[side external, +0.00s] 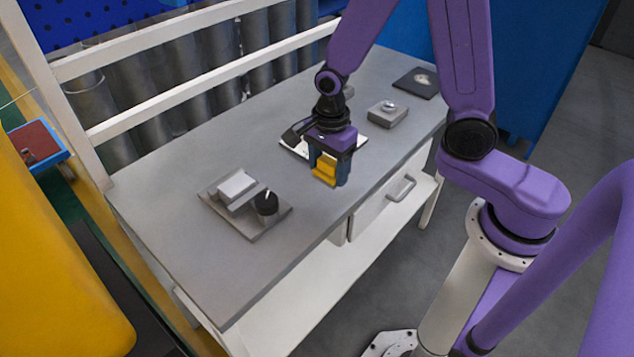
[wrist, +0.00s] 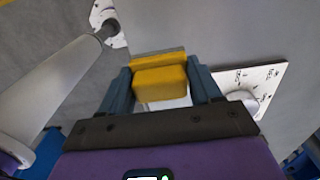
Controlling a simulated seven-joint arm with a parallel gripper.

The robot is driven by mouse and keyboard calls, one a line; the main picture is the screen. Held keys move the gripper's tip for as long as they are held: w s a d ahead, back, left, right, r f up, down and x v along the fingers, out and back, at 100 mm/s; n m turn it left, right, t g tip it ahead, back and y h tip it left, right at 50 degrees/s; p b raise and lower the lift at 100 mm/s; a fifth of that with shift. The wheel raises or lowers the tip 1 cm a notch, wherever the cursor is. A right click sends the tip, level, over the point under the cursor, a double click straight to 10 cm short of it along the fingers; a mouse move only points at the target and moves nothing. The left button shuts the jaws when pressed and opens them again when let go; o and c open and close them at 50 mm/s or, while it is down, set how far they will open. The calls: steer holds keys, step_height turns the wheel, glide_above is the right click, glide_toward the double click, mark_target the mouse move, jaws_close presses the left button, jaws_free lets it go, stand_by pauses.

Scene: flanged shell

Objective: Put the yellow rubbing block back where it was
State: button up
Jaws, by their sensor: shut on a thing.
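The yellow rubbing block (side external: 325,168) is between the two blue fingers of my gripper (side external: 328,172), near the front edge of the grey bench (side external: 200,150). In the wrist view the block (wrist: 160,82) sits across the fingertips, with a finger of my gripper (wrist: 161,88) against each end. My gripper is shut on it. The block appears raised off the bench top, but the exact gap is hard to tell. A white plate (side external: 294,149) lies on the bench behind my gripper and is partly hidden by it.
A grey plate (side external: 246,228) with a white block and a black knob lies at the left. A grey block with a round top (side external: 387,115) and a dark square pad (side external: 410,86) lie at the far right. The wrist view shows a white marked plate (wrist: 270,75). Bare bench lies between.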

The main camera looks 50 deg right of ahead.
mark_target(317, 195)
steer(key=shift+w+a+f, duration=0.15)
steer(key=shift+w+f, duration=0.55)
steer(key=shift+f, duration=0.2)
steer(key=shift+w+a+f, duration=0.15)
steer(key=shift+w+f, duration=0.5)
steer(key=shift+f, duration=1.65)
steer(key=shift+f, duration=0.15)
steer(key=o, duration=1)
